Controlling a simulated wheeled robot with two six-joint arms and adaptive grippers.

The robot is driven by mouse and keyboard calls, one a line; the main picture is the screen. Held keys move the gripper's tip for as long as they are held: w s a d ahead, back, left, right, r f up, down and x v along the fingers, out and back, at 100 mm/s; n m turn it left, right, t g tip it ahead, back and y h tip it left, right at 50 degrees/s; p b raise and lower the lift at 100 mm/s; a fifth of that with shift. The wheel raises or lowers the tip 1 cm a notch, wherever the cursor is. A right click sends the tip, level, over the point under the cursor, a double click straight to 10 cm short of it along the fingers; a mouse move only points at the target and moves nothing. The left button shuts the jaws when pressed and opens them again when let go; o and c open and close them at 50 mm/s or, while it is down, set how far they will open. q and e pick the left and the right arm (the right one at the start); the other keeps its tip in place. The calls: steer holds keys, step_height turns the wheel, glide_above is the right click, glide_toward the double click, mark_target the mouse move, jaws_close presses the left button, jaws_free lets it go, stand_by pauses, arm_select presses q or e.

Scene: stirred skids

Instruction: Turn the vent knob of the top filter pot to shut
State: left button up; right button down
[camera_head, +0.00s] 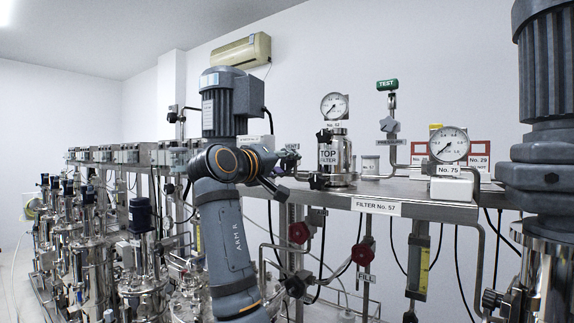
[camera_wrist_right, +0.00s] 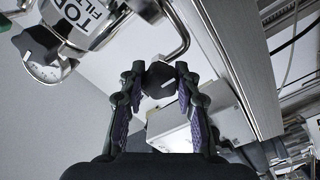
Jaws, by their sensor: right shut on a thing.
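In the right wrist view the pot (camera_wrist_right: 88,18) is at the upper left, seen tilted. A small "VENT" tag (camera_head: 292,147) shows left of the pot. My right gripper (camera_head: 289,161) is by this tag. In the right wrist view my right gripper (camera_wrist_right: 160,77) is shut on a black knob (camera_wrist_right: 159,76) with a pale pointer line. The fingers hide the knob's sides, and the head view does not show the knob clearly. My left gripper is not in view.
Pressure gauge No. 52 (camera_head: 334,106) rises behind the pot. Gauge No. 75 (camera_head: 448,145) stands on the shelf to the right. Red valve handwheels (camera_head: 299,232) hang below the shelf (camera_head: 440,210). A large motor column (camera_head: 548,110) blocks the far right.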

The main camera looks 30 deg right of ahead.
steer(key=shift+f, duration=0.2)
steer(key=c, duration=1.2)
jaws_free()
steer(key=shift+o, duration=1.2)
steer(key=shift+a+r, duration=0.15)
steer(key=v, duration=0.7)
steer(key=shift+a, duration=0.2)
